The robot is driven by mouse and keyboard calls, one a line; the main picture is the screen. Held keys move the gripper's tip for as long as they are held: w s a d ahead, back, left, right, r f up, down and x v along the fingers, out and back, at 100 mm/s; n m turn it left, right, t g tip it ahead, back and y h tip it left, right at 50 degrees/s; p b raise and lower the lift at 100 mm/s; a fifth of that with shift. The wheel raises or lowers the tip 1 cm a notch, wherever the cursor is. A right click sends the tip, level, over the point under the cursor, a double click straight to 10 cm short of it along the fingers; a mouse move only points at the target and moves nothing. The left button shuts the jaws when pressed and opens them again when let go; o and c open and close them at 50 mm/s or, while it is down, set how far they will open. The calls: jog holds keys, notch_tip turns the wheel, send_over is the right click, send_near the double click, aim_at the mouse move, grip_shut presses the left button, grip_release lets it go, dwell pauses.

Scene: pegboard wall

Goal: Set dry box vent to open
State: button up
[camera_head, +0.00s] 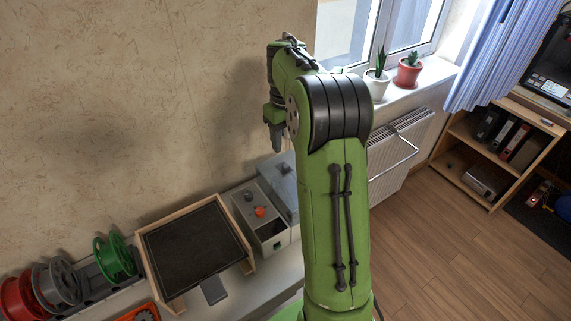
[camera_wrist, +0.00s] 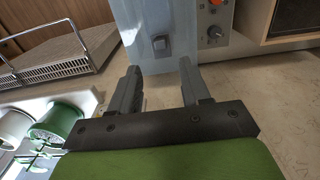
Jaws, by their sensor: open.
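A blue-grey box (camera_wrist: 150,17), which looks like the dry box, fills the upper middle of the wrist view. A small dark square piece (camera_wrist: 160,43), perhaps its vent, sits on its face; I cannot tell its setting. My gripper (camera_wrist: 160,75) is open and empty, its fingers pointing toward the box with the dark piece framed between and beyond them. In the head view my gripper (camera_head: 277,148) hangs above the box (camera_head: 283,185), which my arm partly hides.
Next to the box stands a grey control box (camera_head: 262,218) with an orange-red knob (camera_head: 260,211). A wooden-framed black panel (camera_head: 195,250) and a green spool (camera_head: 115,258) lie further left. A radiator (camera_head: 400,150) is right, under the window sill with potted plants (camera_head: 408,72).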

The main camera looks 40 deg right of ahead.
aim_at(286, 166)
notch_tip(286, 166, down, 8)
jog(key=shift+f+b, duration=0.15)
jog(key=shift+b, duration=0.85)
jog(key=shift+s, duration=0.1)
grip_shut()
